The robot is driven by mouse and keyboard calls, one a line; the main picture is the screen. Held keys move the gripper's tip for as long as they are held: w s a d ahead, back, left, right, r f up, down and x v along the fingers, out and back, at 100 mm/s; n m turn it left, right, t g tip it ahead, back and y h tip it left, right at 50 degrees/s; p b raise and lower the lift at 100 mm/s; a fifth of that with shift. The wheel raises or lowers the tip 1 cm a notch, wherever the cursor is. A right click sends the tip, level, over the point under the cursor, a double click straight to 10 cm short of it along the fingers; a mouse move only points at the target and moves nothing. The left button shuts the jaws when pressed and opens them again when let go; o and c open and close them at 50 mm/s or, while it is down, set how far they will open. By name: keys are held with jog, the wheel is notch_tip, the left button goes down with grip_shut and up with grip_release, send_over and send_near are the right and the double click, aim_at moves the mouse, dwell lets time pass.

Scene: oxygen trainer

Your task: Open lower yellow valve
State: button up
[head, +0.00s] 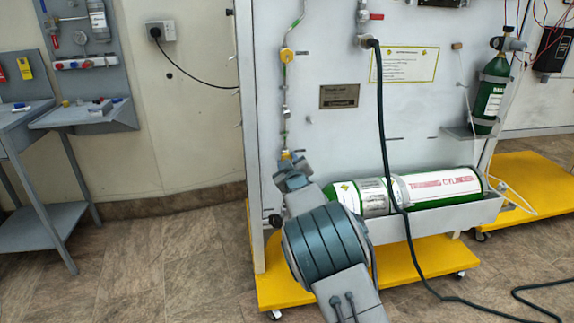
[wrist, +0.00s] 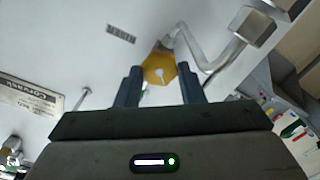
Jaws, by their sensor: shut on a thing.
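The lower yellow valve (head: 286,155) is on the thin pipe at the left of the grey panel, just above my gripper (head: 291,164). My arm hides part of it in the head view. How far the knob is turned I cannot tell. An upper yellow valve (head: 287,54) is higher on the same pipe.
A green and white cylinder (head: 425,192) lies in a trough right of my arm. A dark hose (head: 383,125) hangs down the panel to the floor. A bent metal pipe (wrist: 212,57) runs close beside the knob. Open floor lies to the left.

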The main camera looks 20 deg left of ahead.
jog(key=shift+s+a+f, duration=0.1)
jog(key=o, duration=1)
jog(key=p+v, duration=0.2)
jog(key=v, duration=1.2)
jog(key=shift+a, duration=0.1)
